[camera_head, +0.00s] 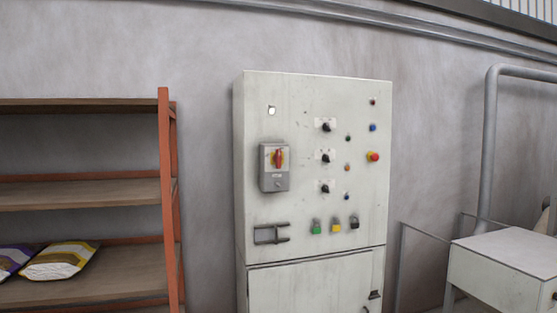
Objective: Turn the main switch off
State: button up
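Nothing blocks the switch in this view. My gripper is not in view.
The cabinet also carries black knobs (326,157), a red stop button (373,156), several padlocks (335,225) and a dark bracket (270,234). An orange shelf rack (165,200) with bags (62,261) stands left. A pale machine (497,275) stands right, by a pipe.

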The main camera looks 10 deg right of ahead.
aim_at(277, 158)
jog(key=u, duration=0.4)
jog(key=i, duration=0.5)
jog(key=u, duration=0.55)
jog(key=i, duration=0.7)
jog(key=u, duration=0.1)
